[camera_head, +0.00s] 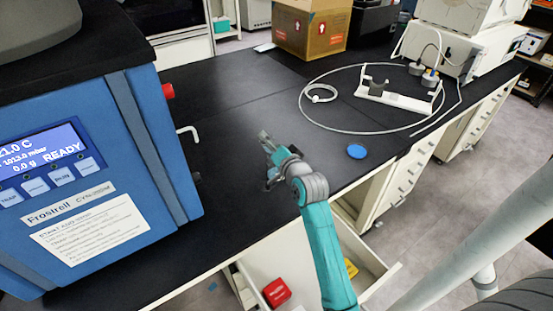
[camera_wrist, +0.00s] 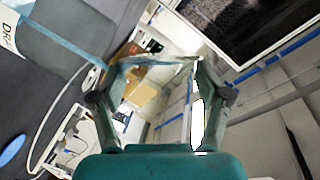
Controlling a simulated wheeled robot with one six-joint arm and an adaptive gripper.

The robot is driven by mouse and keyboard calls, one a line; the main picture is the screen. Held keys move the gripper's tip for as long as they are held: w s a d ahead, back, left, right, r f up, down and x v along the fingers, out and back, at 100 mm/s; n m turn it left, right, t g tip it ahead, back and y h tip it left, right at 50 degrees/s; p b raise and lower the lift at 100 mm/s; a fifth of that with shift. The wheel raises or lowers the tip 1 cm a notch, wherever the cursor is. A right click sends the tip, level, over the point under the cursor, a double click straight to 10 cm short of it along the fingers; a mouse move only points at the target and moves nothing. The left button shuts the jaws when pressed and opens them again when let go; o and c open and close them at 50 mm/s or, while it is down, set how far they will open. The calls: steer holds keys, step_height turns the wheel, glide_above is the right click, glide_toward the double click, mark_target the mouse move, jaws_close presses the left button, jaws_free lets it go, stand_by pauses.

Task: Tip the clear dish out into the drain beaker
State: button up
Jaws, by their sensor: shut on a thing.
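My gripper (camera_head: 269,158) is above the black bench, right of the blue freeze dryer. In the wrist view my gripper (camera_wrist: 158,72) has its fingers apart, with a thin, see-through rim between the tips. I take this to be the clear dish (camera_wrist: 157,60), held by the gripper. It is hard to make out, and I cannot tell what it contains. At the upper left of the wrist view is a white label reading "DRA" (camera_wrist: 8,32), cut off by the edge. The drain beaker's outline is not clear in either view.
The blue freeze dryer (camera_head: 150,130) fills the left, with a white tap handle (camera_head: 189,132) on its side. A blue disc (camera_head: 357,151), a white stand (camera_head: 395,97) and a looped tube lie to the right. An open drawer (camera_head: 365,262) juts out below the bench.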

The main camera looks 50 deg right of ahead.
steer(key=shift+s+d+r+m+t, duration=0.15)
steer(key=shift+m+t, duration=0.1)
steer(key=shift+m, duration=0.3)
steer(key=shift+s+d+m+t, duration=0.15)
steer(key=shift+m+t, duration=0.15)
steer(key=shift+m, duration=0.3)
steer(key=shift+s+d+r+m+t, duration=0.15)
steer(key=shift+m+t, duration=0.1)
steer(key=shift+m, duration=0.3)
stand_by(3.5)
steer(key=shift+s+d+m+t+h, duration=0.1)
steer(key=shift+m+t+h, duration=0.2)
steer(key=shift+m, duration=0.5)
stand_by(1.5)
steer(key=shift+r, duration=0.15)
